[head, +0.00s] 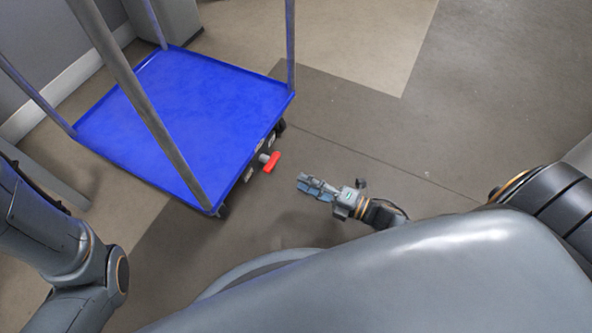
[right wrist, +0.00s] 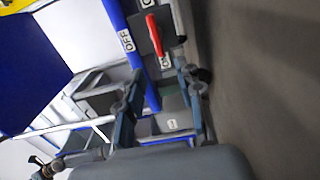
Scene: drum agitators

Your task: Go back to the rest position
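My right gripper (head: 308,187) hangs above the floor, just right of the blue cart, its fingers pointing toward a red handle (head: 271,162) on the cart's side. In the right wrist view the fingers of the right gripper (right wrist: 160,72) are apart with nothing held between them. The red handle (right wrist: 152,34) shows beyond the fingertips, beside a label reading OFF (right wrist: 126,39), and does not touch them. My left arm enters at the left of the head view; its gripper is outside that view. A small dark part with an orange band at the wrist view's lower left may be my left arm's end.
The blue cart (head: 185,103) has an empty flat deck and tall grey posts at its corners. A wall and a grey block (head: 178,20) stand behind it. Brown floor (head: 450,130) to the right of the cart is clear. My own grey body fills the lower right.

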